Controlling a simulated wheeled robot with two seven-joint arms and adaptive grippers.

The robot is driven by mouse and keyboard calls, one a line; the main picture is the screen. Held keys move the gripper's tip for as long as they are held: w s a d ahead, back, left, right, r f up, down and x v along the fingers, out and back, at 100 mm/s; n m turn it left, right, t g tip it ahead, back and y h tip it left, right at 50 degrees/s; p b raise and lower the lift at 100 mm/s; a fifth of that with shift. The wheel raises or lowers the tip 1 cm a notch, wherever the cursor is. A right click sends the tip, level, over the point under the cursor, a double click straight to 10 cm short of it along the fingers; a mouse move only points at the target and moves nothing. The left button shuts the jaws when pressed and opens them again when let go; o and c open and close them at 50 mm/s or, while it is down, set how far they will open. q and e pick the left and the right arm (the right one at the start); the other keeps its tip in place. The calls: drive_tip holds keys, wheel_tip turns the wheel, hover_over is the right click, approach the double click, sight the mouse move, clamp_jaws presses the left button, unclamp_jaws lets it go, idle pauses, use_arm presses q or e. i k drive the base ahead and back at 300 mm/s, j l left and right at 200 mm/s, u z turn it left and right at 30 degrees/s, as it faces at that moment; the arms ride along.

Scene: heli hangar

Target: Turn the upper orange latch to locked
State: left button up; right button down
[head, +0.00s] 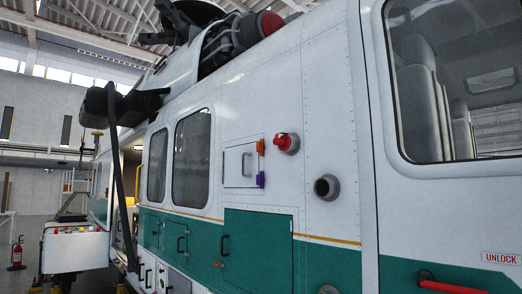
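The upper orange latch (260,146) is a small block on the right edge of a small white hatch (234,164) in the helicopter's white side, near the picture's middle. It looks upright, but it is too small to tell whether it is locked. A purple latch (261,180) sits below it on the same edge. The hatch lies flush and has a grey handle (246,164). A small orange piece (218,264) shows lower down by the green door. Neither of my grippers is in view, and nothing covers the orange latch.
A red fitting (283,142) and a dark round port (326,187) stick out right of the hatch. A red handle (452,287) is at the lower right, under an UNLOCK label (501,258). A white cart (75,248) and a fire extinguisher (17,254) stand at left.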

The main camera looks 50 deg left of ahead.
sight(260, 147)
drive_tip(key=j+z, duration=0.1)
drive_tip(key=j, duration=3.25)
